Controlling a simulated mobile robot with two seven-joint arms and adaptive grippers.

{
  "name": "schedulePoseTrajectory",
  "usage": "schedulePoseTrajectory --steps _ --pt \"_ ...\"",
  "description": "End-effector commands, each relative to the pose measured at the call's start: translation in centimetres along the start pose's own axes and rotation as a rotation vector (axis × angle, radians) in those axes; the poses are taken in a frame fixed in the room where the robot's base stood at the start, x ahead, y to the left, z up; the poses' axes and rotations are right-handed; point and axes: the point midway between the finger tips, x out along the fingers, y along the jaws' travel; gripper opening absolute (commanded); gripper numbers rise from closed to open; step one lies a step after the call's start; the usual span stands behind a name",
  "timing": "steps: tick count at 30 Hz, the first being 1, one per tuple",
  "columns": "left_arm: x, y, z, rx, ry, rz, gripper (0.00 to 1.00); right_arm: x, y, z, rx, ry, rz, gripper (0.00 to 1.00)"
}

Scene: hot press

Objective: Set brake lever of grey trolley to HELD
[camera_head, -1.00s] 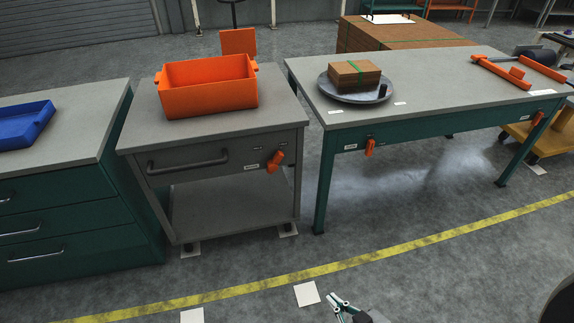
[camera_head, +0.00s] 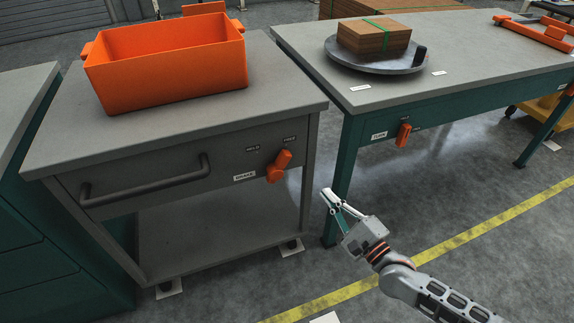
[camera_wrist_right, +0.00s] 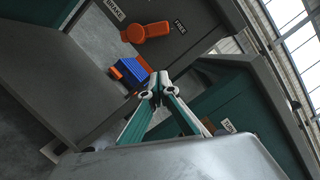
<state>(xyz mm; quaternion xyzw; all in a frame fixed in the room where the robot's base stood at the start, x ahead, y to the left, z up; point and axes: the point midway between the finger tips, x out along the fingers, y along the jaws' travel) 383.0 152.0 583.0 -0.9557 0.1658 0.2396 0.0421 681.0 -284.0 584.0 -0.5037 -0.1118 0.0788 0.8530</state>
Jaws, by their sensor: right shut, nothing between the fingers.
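The grey trolley (camera_head: 210,150) stands at the left in the head view, with an orange brake lever (camera_head: 278,167) on its front panel. The lever tilts up and right toward the FREE label (camera_head: 289,139); the HELD label (camera_head: 252,148) is to its upper left. In the right wrist view the lever (camera_wrist_right: 146,32) also points at the FREE label (camera_wrist_right: 179,26). My right gripper (camera_head: 328,198) is shut and empty, to the right of and a little below the lever, apart from it. Its closed fingertips (camera_wrist_right: 160,84) show below the lever in the wrist view. My left gripper is out of view.
An orange bin (camera_head: 165,65) sits on the trolley top, and a dark handle (camera_head: 145,180) is left of the lever. A green-framed table (camera_head: 440,60) stands at the right, with its own orange lever (camera_head: 403,134). A gap separates it from the trolley.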

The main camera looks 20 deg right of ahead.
Motion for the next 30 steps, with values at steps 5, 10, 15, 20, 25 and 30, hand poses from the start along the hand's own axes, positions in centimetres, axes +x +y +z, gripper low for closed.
schedulePoseTrajectory --steps 5,10,15,20,25,30 --pt "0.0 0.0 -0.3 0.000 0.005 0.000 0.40 0.3 -0.4 -0.2 0.026 -0.001 -0.012 0.00" --pt "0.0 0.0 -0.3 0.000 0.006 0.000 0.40 0.3 -0.4 -0.1 0.023 -0.001 -0.012 0.00" --pt "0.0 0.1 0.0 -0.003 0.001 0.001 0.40 1.1 -0.3 -0.2 0.022 -0.001 -0.011 0.00" --pt "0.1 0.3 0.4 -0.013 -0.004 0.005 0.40 3.3 -0.2 -0.2 0.023 0.001 -0.010 0.00" --pt "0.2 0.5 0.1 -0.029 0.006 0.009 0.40 6.6 -0.1 -0.3 0.023 0.002 -0.008 0.00" --pt "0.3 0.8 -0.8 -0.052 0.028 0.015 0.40 9.8 -0.1 -0.4 0.024 0.002 -0.008 0.00"
